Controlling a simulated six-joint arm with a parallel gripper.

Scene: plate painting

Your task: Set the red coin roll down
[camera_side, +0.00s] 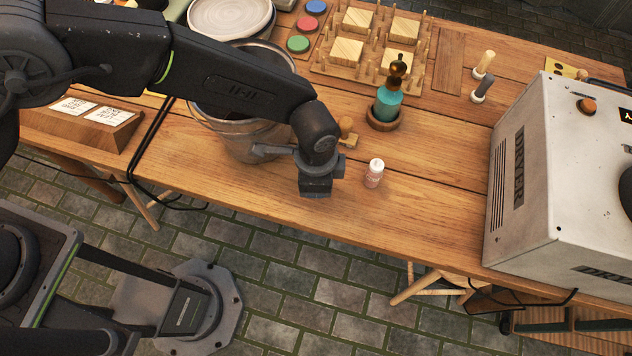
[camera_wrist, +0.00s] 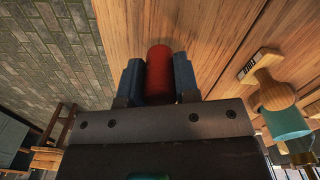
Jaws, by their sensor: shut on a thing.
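The red coin roll (camera_wrist: 159,66) is a short red cylinder in the wrist view, between the two blue finger pads. My gripper (camera_wrist: 158,82) is shut on it, with one pad against each side. Bare wooden tabletop shows beyond the roll; I cannot tell whether the roll touches it. The roll is hidden there by the gripper.
A large bucket (camera_side: 245,145) stands behind left, a teal bottle (camera_side: 388,104) behind right. A white machine (camera_side: 560,170) fills the right end. The table between bottle and machine is clear.

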